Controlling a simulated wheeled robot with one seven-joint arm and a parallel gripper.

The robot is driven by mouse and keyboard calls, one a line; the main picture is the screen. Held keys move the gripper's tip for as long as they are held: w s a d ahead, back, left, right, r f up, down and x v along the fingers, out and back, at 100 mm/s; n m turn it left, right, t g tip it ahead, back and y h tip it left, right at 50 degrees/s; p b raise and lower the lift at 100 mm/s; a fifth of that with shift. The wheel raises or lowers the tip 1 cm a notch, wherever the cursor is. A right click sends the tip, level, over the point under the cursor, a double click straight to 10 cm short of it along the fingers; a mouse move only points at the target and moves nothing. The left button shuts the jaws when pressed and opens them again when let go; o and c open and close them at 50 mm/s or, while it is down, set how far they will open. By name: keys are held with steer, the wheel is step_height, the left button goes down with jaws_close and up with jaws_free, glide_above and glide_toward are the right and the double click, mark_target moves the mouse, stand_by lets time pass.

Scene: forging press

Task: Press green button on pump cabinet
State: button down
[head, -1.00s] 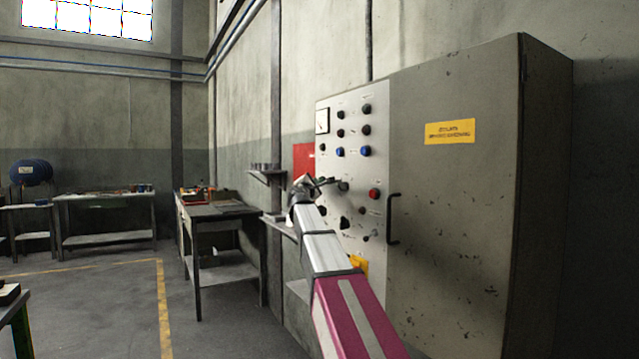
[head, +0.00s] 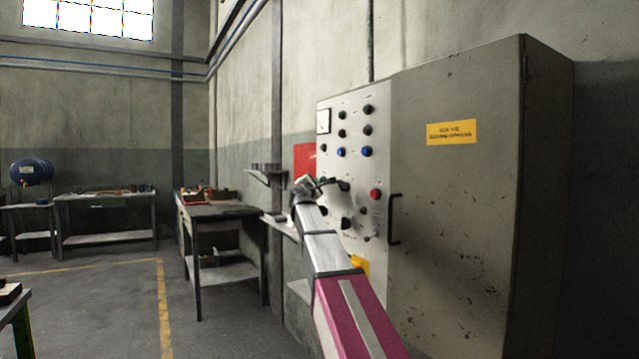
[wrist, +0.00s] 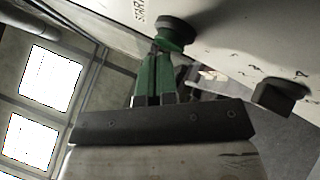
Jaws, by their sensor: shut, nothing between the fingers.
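The pump cabinet (head: 455,215) is a tall grey-green cabinet with a pale control panel (head: 352,170) on its left side. In the wrist view the round green button (wrist: 176,33), with a dark rim, sticks out from the panel beside a "START" label (wrist: 139,9). My gripper (wrist: 157,50) has green fingers shut together with nothing between them. Its tips are at the button's edge, close to or touching it; I cannot tell whether it is pressed. In the head view my gripper (head: 322,183) is in front of the panel, and the green button cannot be made out.
A red button (head: 375,194), a black door handle (head: 394,219) and several dark and blue knobs (head: 341,152) are near my gripper. A dark square knob (wrist: 278,97) sticks out at the right in the wrist view. A workbench (head: 222,211) stands left of the cabinet.

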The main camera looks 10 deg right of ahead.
steer(key=shift+w+d+r, duration=0.1)
steer(key=shift+w, duration=0.05)
stand_by(0.8)
steer(key=shift+s+a, duration=0.3)
steer(key=shift+a, duration=0.55)
steer(key=shift+s+a, duration=0.35)
steer(key=shift+a, duration=0.45)
steer(key=shift+s+a, duration=0.3)
steer(key=shift+a, duration=0.55)
